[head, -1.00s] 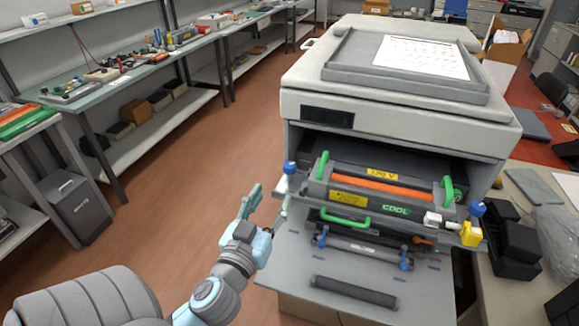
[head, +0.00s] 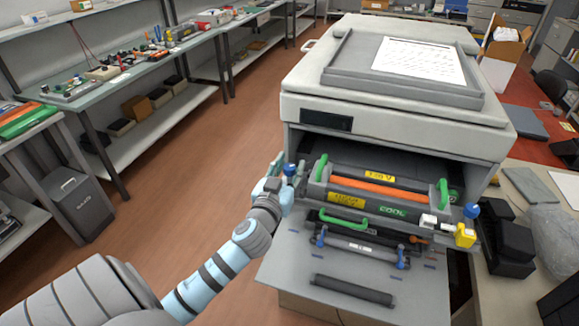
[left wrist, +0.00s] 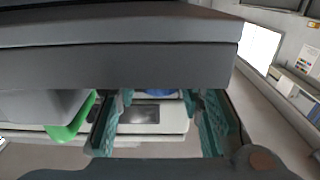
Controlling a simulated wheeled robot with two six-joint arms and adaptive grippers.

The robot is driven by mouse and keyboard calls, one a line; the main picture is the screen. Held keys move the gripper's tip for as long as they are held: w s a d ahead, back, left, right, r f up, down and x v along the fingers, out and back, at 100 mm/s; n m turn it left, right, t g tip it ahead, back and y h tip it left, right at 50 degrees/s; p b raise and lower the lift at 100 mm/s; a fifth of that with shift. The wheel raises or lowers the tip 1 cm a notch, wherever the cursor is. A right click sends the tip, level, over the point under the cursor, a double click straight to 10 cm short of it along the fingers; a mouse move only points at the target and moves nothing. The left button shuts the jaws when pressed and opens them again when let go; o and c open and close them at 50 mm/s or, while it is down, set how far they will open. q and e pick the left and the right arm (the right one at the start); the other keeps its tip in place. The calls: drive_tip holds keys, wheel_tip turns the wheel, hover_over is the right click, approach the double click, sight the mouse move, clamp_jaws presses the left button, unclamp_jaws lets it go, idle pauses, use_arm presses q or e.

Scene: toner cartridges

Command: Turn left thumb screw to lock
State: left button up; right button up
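The blue left thumb screw (head: 289,169) stands at the left end of the printer's pulled-out cartridge unit. My left gripper (head: 281,167) is right at it in the head view, its teal fingers partly hidden by the screw and my wrist. In the left wrist view the two fingers (left wrist: 158,98) are apart, with a bit of the blue screw (left wrist: 160,92) showing between and beyond them. Whether they touch it I cannot tell. The cartridge unit (head: 352,200) has green handles and an orange roller. My right gripper is not in view.
The printer body (head: 400,105) rises behind the unit. A blue right thumb screw (head: 471,211) and a yellow block (head: 465,235) are at the right end. A grey flap (head: 340,278) lies open in front.

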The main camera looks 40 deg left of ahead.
use_arm(q)
clamp_jaws()
